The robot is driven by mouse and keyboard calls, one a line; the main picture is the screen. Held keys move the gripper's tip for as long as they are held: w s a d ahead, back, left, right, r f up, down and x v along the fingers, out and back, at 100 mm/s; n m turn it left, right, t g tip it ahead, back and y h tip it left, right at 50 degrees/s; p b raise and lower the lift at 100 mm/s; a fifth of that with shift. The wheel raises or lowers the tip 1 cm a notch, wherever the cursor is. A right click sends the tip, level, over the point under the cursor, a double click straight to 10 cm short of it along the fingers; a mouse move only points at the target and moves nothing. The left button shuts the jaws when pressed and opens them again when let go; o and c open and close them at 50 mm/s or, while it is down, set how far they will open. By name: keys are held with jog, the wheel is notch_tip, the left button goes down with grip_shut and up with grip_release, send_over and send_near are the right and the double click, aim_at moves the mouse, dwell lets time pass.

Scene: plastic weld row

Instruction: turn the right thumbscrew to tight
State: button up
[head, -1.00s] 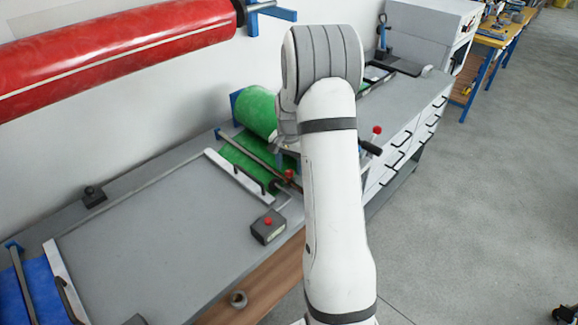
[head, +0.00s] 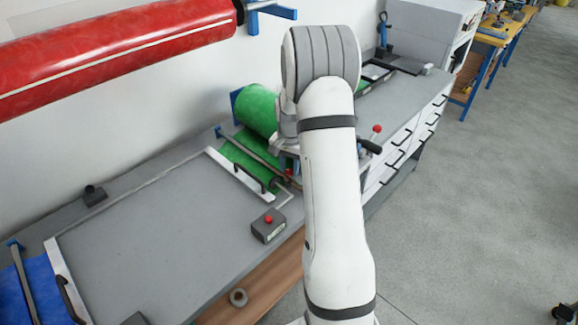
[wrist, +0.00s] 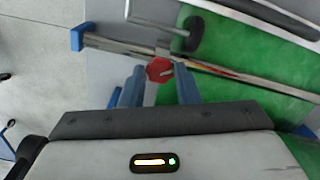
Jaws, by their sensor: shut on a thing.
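The right thumbscrew, a red knob (wrist: 158,68), sits at the clamp bar by the green sheet in the wrist view. In the head view a small part of the red knob (head: 289,172) shows under my wrist. My gripper (wrist: 159,76) has its two blue fingers on either side of the knob and is shut on it. In the head view my gripper (head: 289,162) is mostly hidden by my arm. I cannot read how tight the screw is.
A grey box with a red button (head: 268,226) stands on the bench close by. A metal bar (wrist: 230,70) and black handle (wrist: 190,36) lie beside the knob. A green roll (head: 256,108) is behind.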

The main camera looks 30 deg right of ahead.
aim_at(289, 170)
jog(key=shift+m, duration=0.3)
jog(key=shift+f+m+b, duration=0.1)
jog(key=shift+m+b, duration=0.6)
jog(key=shift+m, duration=0.4)
jog(key=shift+m+b, duration=0.5)
jog(key=shift+m, duration=1.2)
jog(key=o, duration=1)
jog(key=shift+c, duration=0.2)
notch_tip(289, 170, up, 8)
jog(key=shift+f+b, duration=0.1)
jog(key=shift+b, duration=0.2)
